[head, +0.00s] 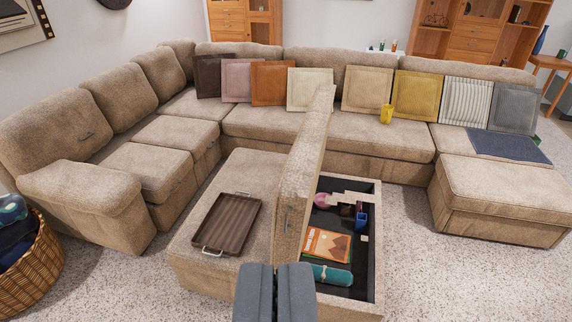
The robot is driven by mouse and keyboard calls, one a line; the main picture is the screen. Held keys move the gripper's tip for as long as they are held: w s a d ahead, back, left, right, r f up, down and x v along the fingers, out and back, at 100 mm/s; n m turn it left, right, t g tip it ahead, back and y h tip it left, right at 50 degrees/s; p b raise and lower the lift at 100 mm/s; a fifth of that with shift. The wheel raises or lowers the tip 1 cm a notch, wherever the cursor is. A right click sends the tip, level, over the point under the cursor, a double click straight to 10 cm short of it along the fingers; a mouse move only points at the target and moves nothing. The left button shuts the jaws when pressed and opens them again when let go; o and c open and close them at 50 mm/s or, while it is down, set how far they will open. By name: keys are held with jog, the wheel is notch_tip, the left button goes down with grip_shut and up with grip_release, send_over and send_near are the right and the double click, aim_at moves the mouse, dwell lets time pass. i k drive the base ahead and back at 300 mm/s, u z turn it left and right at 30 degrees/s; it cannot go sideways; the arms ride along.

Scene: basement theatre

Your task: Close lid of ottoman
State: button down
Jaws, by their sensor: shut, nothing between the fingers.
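The beige ottoman (215,270) stands in the middle of the floor, in front of the sectional sofa. Its right half is open and shows a dark storage box with a pale rim (377,230). Inside the box are an orange picture book (327,244), a teal rolled item (332,275), a pink item (324,201) and a blue item (361,219). My gripper (274,268) is shut and empty at the bottom centre, in front of the lid's near end in the picture.
A brown tray (226,222) lies on the ottoman's closed left half. The beige sectional sofa (370,137) wraps behind and left, with several cushions. A wicker basket (32,262) stands at the left edge. Speckled carpet (460,275) is clear at the right.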

aim_at(295, 191)
jog(key=u, duration=0.15)
jog(key=k, duration=0.25)
jog(key=z, duration=0.6)
jog(key=i, duration=2)
jog(key=u, duration=0.55)
